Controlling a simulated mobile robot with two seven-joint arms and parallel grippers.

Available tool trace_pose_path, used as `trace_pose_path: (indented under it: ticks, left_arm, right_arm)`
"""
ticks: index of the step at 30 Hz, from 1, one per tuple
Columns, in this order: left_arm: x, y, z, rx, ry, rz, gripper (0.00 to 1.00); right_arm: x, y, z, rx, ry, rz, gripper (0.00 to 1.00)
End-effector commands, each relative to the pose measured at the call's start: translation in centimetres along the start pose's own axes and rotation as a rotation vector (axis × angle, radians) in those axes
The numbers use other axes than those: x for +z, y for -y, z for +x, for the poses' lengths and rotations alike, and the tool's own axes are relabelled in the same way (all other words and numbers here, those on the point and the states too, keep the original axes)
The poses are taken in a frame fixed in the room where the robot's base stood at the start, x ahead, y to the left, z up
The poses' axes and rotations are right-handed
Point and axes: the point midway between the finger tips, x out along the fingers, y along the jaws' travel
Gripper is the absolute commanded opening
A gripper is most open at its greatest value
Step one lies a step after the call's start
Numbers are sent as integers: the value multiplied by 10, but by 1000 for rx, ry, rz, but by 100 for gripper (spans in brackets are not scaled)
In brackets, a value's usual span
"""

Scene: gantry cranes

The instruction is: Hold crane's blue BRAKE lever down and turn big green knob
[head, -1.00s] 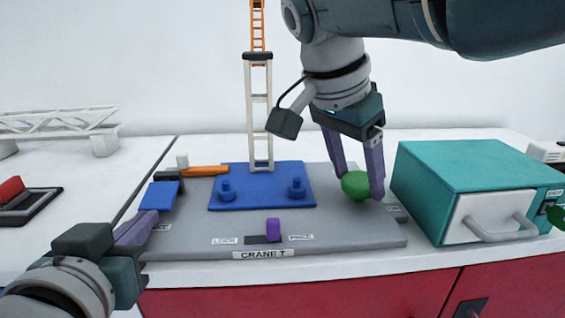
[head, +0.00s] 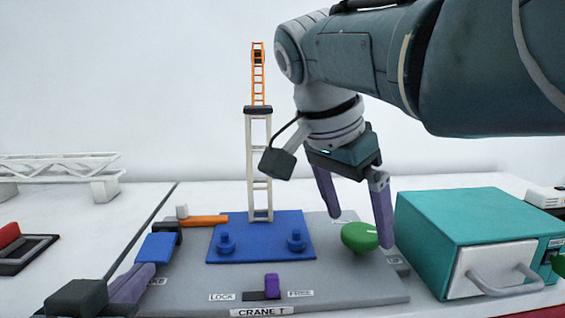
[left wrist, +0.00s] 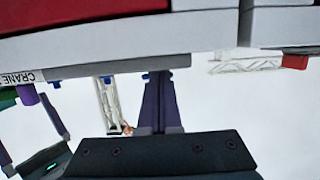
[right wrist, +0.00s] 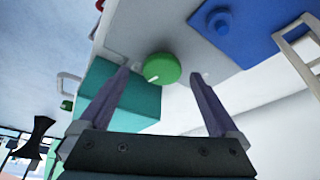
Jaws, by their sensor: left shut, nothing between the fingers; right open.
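The blue BRAKE lever (head: 158,247) is a flat paddle at the left of the grey CRANE T board (head: 195,287). My left gripper (head: 146,268) is shut and empty, its fingertips at the lever's near edge; I cannot tell whether they press on it. Its closed fingers also show in the left wrist view (left wrist: 158,100). The big green knob (head: 358,237) is at the board's right, with a white mark on it in the right wrist view (right wrist: 162,66). My right gripper (head: 361,231) is open, one finger on each side of the knob, with gaps visible.
A blue plate (head: 262,250) with two pegs carries the crane tower (head: 258,165). A purple slider (head: 272,286) sits between LOCK and FREE labels. An orange lever (head: 205,220) lies behind the BRAKE lever. A teal box (head: 470,225) stands close right of the knob.

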Motion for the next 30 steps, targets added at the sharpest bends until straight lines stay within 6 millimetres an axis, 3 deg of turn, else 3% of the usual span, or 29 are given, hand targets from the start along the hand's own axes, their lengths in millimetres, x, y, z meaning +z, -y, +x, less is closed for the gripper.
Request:
trace_pose_path:
  ticks: [9,15,30]
  left_arm:
    - [-3,-1,1,2,-8,-1,0]
    - [-3,-1,1,2,-8,-1,0]
    - [-3,-1,1,2,-8,-1,0]
  right_arm:
    - [1,-1,-66,-2,2,0,98]
    - [2,-3,-92,2,4,0,98]
    - [0,-3,-97,1,10,-8,98]
